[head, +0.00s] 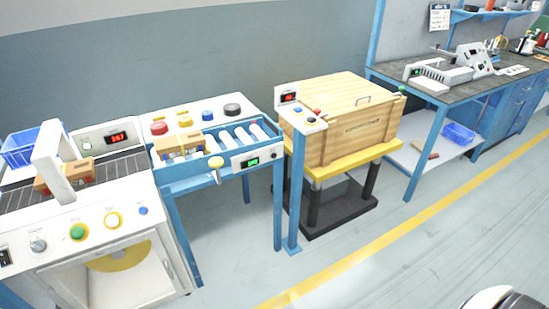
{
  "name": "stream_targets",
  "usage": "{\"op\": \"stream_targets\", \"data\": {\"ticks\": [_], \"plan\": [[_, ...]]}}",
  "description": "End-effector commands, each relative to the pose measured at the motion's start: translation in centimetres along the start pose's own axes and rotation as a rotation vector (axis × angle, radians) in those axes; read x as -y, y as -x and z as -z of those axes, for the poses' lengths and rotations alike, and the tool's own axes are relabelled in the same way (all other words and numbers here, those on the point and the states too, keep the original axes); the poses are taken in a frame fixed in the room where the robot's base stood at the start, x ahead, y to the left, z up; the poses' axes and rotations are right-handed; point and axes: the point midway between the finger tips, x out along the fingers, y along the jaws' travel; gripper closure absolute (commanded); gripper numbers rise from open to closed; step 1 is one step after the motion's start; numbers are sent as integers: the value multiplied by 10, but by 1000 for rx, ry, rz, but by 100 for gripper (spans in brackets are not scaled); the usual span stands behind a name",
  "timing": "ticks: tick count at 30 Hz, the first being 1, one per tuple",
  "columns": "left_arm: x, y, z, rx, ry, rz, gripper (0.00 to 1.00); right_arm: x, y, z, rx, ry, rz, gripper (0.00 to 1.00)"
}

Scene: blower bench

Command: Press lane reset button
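No button carries a label that I can read, so I cannot tell which is the lane reset button. The roller lane (236,136) in the middle has a panel behind it with a red button (159,128), a yellow button (185,122), a blue button (207,116) and a black knob (232,109).
A workbench (462,88) stands at right.

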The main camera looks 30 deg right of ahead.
Motion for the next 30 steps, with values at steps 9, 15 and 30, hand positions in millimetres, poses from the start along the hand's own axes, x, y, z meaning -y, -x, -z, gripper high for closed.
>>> {"op": "stream_targets", "data": {"ticks": [9,15,30], "plan": [[0,0,0,-1,0,0,64,0,0,0,0,0,0,100],[0,0,0,-1,0,0,64,0,0,0,-1,0,0,100],[0,0,0,-1,0,0,64,0,0,0,-1,0,0,100]]}}
